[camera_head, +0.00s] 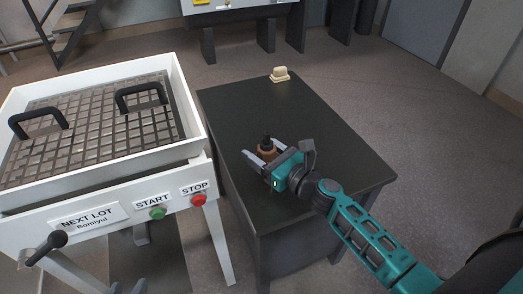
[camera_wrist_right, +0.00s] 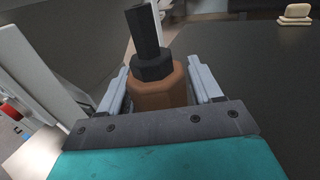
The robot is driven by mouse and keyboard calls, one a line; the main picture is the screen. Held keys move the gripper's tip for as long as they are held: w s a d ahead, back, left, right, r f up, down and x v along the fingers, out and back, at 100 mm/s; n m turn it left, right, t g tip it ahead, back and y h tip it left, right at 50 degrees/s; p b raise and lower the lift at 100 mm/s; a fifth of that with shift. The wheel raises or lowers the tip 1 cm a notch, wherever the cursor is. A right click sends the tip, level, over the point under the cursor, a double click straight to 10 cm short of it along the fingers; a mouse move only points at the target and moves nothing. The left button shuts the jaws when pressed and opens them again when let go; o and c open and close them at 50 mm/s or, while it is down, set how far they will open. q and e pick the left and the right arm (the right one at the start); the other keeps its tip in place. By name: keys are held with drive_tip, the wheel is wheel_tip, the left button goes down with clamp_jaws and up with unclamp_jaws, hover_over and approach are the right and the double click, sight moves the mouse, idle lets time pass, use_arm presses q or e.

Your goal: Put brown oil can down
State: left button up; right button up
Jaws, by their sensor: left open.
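The brown oil can (camera_head: 267,148), with a black cap and spout, is upright over the dark table. It also shows up close in the right wrist view (camera_wrist_right: 158,84). My right gripper (camera_head: 262,152) reaches in from the right with one finger on each side of the can, and appears shut on it. In the right wrist view the fingers (camera_wrist_right: 158,82) flank the can's body. The can's lower part is hidden by the gripper, so I cannot tell whether its base touches the tabletop.
The dark table (camera_head: 310,125) is mostly bare, with a beige object (camera_head: 280,74) at its far edge. A white machine (camera_head: 105,185) with a grid tray, handles, a green START button (camera_head: 158,212) and a red STOP button (camera_head: 199,199) stands at the left.

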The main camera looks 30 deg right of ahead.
drive_tip(key=shift+o, duration=1)
drive_tip(key=shift+r, duration=0.15)
drive_tip(key=shift+s+d, duration=0.1)
drive_tip(key=shift+s, duration=0.15)
drive_tip(key=p+v, duration=0.1)
drive_tip(key=v, duration=1)
drive_tip(key=shift+s, duration=0.2)
drive_tip(key=shift+s+d, duration=0.1)
